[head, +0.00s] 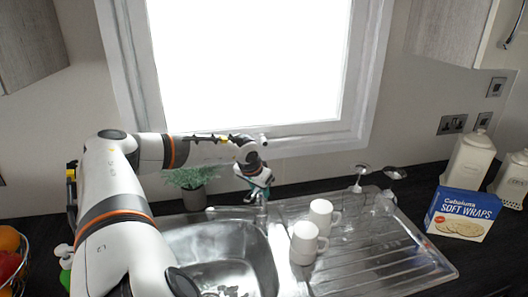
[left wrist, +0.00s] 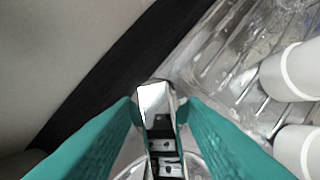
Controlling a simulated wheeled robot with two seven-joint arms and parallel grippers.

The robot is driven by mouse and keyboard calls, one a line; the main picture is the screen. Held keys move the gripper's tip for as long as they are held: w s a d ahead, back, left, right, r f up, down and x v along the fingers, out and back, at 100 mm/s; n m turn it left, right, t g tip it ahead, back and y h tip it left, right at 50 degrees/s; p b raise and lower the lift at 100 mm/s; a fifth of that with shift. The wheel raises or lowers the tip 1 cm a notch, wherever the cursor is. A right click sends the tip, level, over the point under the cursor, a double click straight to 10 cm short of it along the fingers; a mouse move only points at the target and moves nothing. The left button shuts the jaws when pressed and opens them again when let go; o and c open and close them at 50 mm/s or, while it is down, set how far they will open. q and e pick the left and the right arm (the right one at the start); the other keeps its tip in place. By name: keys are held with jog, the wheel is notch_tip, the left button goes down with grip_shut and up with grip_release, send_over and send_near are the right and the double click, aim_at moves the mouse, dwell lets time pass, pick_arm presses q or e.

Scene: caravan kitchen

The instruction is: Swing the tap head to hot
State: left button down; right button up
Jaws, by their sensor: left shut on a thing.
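The chrome tap (head: 261,198) stands at the back edge of the steel sink, mostly hidden by my left gripper (head: 260,184). My left arm reaches in from the left and the gripper points down on the tap. In the left wrist view the tap head (left wrist: 155,98) is a shiny chrome piece between the two teal fingers of the left gripper (left wrist: 158,112). The gripper is shut on it. Hot or cold marks cannot be made out. My right gripper is not seen.
Two white mugs (head: 304,243) stand on the drainer (head: 375,262) right of the sink bowl (head: 215,242). Upturned glasses (head: 384,203) are behind them. A potted plant (head: 194,197) is left of the tap. A blue wraps box (head: 463,214) and white canisters (head: 468,160) stand at right.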

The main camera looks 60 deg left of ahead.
pick_arm(q)
jog(key=shift+a+m, duration=0.1)
jog(key=shift+m, duration=0.2)
jog(key=c, duration=0.9)
grip_release()
jog(key=shift+s+r, duration=0.15)
jog(key=shift+r, duration=0.15)
jog(key=b+v, duration=0.3)
jog(key=v, duration=0.8)
jog(key=shift+s+r, duration=0.2)
jog(key=shift+f, duration=0.1)
